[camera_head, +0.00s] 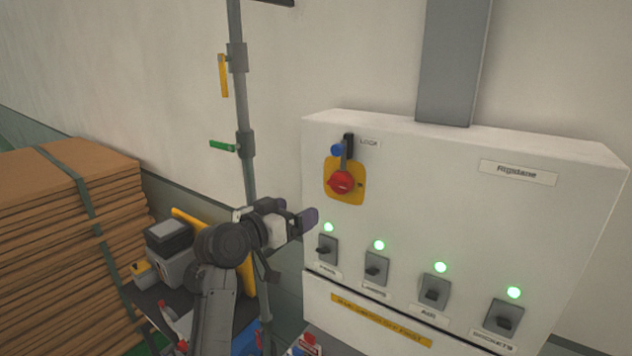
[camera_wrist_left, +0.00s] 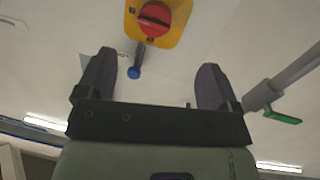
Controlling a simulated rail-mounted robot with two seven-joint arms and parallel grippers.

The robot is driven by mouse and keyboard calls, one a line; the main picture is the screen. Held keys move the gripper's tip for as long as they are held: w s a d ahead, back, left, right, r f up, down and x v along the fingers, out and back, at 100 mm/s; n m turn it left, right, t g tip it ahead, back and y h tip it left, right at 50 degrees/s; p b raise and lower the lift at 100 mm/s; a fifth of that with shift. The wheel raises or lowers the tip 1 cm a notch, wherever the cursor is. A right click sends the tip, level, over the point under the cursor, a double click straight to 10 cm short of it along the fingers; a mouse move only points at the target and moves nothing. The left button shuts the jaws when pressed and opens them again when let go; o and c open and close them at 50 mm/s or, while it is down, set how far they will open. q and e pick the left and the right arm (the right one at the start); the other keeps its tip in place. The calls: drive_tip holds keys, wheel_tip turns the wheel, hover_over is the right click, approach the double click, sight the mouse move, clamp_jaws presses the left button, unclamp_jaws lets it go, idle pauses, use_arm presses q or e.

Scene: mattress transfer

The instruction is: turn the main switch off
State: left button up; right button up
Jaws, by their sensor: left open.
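The main switch is a red rotary knob (camera_head: 341,182) on a yellow plate (camera_head: 331,169), at the upper left of the white panel box's face. A grey lever with a blue ball end (camera_head: 337,149) stands above the knob, beside a black part near the label "LOCK". My left gripper (camera_head: 293,213) is open and empty, below and left of the knob, near the box's left edge. In the left wrist view the red knob (camera_wrist_left: 154,18) shows at the top, beyond the open fingers (camera_wrist_left: 155,80) and apart from them. My right gripper is not in view.
Several small switches (camera_head: 376,268) with lit green lamps line the box's lower face. A vertical pipe (camera_head: 243,100) with yellow and green valve handles stands left of the box. A strapped cardboard stack (camera_head: 60,240) and a cluttered cart (camera_head: 150,296) are at left.

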sight(336, 187)
use_arm(q)
drive_tip(key=shift+m+t, duration=0.3)
drive_tip(key=shift+m, duration=0.2)
drive_tip(key=p+x, duration=0.1)
drive_tip(key=x, duration=0.2)
drive_tip(key=p+x, duration=0.2)
drive_tip(key=x, duration=0.2)
drive_tip(key=r+p+x, duration=0.1)
drive_tip(key=x, duration=0.3)
drive_tip(key=shift+s+d, duration=0.2)
drive_tip(key=shift+d, duration=0.05)
drive_tip(key=shift+p+x, duration=0.4)
drive_tip(key=shift+x, duration=0.4)
drive_tip(key=shift+w+d+f, duration=0.1)
drive_tip(key=shift+w+d, duration=0.15)
drive_tip(key=shift+w, duration=0.2)
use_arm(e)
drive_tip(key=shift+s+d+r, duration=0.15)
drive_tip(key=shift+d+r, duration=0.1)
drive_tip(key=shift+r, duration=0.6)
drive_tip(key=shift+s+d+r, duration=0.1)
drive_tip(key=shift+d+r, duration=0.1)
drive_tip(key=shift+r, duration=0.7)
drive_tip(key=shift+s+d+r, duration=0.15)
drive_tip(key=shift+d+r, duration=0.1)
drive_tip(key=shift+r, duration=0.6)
